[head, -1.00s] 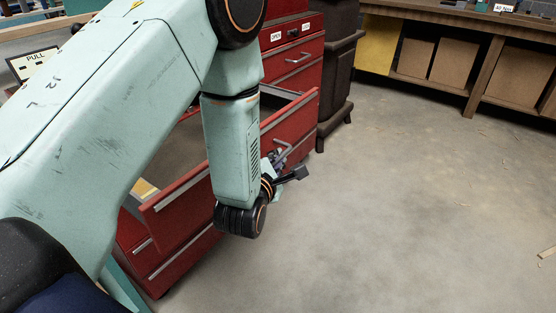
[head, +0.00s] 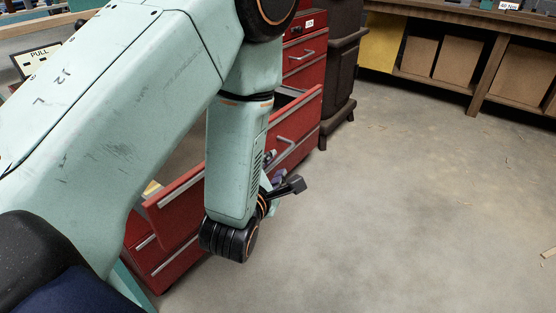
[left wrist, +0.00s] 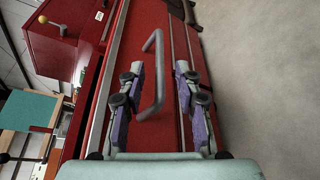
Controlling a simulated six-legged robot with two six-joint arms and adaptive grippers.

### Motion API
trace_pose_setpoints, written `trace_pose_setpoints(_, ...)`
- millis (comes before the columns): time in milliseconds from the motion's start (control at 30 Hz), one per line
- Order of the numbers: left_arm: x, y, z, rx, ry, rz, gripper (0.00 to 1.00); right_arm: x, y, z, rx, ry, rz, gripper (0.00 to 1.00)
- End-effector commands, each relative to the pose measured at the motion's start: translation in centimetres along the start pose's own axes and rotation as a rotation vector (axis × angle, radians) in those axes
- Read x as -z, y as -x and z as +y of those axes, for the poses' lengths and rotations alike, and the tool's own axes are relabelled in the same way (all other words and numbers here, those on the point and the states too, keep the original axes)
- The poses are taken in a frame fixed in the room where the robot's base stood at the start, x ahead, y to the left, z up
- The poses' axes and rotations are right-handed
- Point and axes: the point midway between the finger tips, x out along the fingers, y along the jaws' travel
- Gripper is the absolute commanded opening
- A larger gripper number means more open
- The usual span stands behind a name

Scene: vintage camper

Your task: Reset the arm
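My left arm hangs in front of the red tool cabinet in the head view, and its left gripper (head: 276,178) is mostly hidden behind the wrist. In the left wrist view the left gripper (left wrist: 160,95) has its two fingers apart, with a metal drawer handle (left wrist: 153,75) showing between them in the picture. I cannot tell whether the fingers touch the handle. The red cabinet (head: 176,262) has a drawer (head: 177,210) pulled out. My right gripper is in neither view.
A dark cabinet (head: 340,85) stands beyond the red one. A wooden workbench (head: 485,82) with boxes beneath runs along the back. The concrete floor (head: 400,210) on the right is mostly clear, with small wood scraps.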

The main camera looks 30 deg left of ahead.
Motion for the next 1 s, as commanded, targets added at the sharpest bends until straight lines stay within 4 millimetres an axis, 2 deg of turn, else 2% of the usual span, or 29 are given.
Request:
trace_pose_setpoints(200,0.0,1.7,0.0,-0.001,0.0,-0.001,0.34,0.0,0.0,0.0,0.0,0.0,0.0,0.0)
trace_pose_setpoints(1000,0.0,2.0,0.0,0.0,0.0,-0.001,0.34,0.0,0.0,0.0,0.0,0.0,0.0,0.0)
